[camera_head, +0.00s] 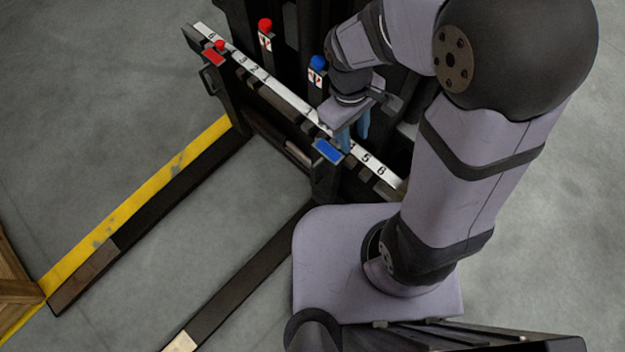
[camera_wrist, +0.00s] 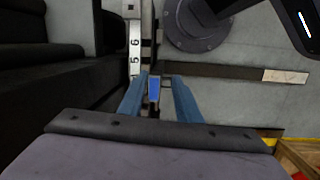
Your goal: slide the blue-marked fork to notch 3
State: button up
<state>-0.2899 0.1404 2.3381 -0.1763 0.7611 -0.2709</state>
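The blue-marked fork (camera_head: 328,151) hangs on the forklift carriage on the right half, its long dark tine reaching forward and down-left over the floor. Its blue mark lies just left of the 5 on the white number strip (camera_head: 367,160); the digit right by it is hidden by my gripper. My gripper (camera_head: 352,137) is over the carriage rail, beside the blue mark. In the wrist view, the fingers (camera_wrist: 157,100) are apart, one on each side of the blue mark (camera_wrist: 154,89), with small gaps seeming to show. I cannot tell whether they touch the fork.
The red-marked fork (camera_head: 213,57) hangs at the far left of the carriage. A red knob (camera_head: 265,25) and a blue knob (camera_head: 318,62) stand behind the strip. A wooden crate (camera_head: 15,280) stands at lower left beside the yellow floor line. The rail between the forks looks clear.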

jog(key=w+a+f+n+h+b, duration=0.1)
jog(key=a+f+n+b, duration=0.3)
jog(key=f, duration=0.4)
jog(key=w+a+f+n+h+b, duration=0.1)
jog(key=w+a+f+n+b, duration=0.15)
jog(key=f+b, duration=0.4)
jog(key=n+t+h+b, duration=0.1)
jog(key=n+b, duration=0.5)
send_near(313, 176)
jog(key=x, duration=0.4)
jog(key=shift+w+a+f, duration=0.2)
jog(key=shift+a+f, duration=0.1)
jog(key=shift+f, duration=0.1)
jog(key=shift+f, duration=0.1)
jog(key=shift+b+x, duration=1.3)
jog(key=shift+x, duration=2.3)
jog(key=shift+w, duration=0.15)
grip_shut()
